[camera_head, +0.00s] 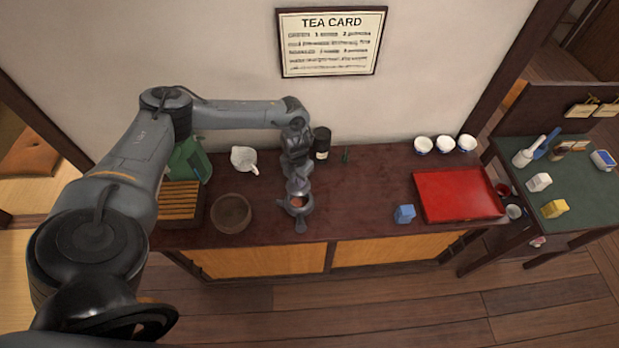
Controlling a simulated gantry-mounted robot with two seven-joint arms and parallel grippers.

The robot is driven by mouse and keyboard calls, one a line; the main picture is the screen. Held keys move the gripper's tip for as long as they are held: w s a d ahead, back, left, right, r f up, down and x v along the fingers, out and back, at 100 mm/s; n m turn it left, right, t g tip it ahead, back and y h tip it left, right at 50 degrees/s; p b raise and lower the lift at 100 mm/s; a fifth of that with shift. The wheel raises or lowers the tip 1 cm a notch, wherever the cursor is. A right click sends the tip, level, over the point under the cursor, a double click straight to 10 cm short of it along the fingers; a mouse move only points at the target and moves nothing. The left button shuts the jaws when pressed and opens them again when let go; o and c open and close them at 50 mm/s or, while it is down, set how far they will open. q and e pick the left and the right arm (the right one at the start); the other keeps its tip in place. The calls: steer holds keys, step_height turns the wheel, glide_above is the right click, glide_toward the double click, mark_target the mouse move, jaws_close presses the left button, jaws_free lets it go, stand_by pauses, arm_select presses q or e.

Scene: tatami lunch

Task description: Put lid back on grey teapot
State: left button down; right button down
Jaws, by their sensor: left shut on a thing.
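The grey teapot (301,209) stands on the dark red counter, near its front edge. Its top looks open, with a reddish-brown inside showing. My left gripper (298,187) is directly above and just behind the teapot's mouth, pointing down. It is shut on a small grey thing, which looks like the lid; the fingers largely hide it. I cannot tell whether the lid touches the rim. My right gripper is not in view.
On the counter (355,205), a brown bowl (231,226) and slatted wooden tray (179,203) stand left, a white pitcher (244,158) and black canister (321,143) behind. A blue block (404,214) and red tray (440,207) lie right. The counter between teapot and blue block is clear.

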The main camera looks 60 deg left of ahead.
mark_target(299, 190)
arm_select(q)
steer(key=shift+f+b, duration=1.95)
steer(key=shift+f, duration=0.2)
steer(key=shift+f+b, duration=0.6)
steer(key=shift+f, duration=0.4)
steer(key=shift+p, duration=0.35)
steer(key=shift+f, duration=0.15)
stand_by(0.6)
steer(key=shift+c, duration=2.2)
jaws_free()
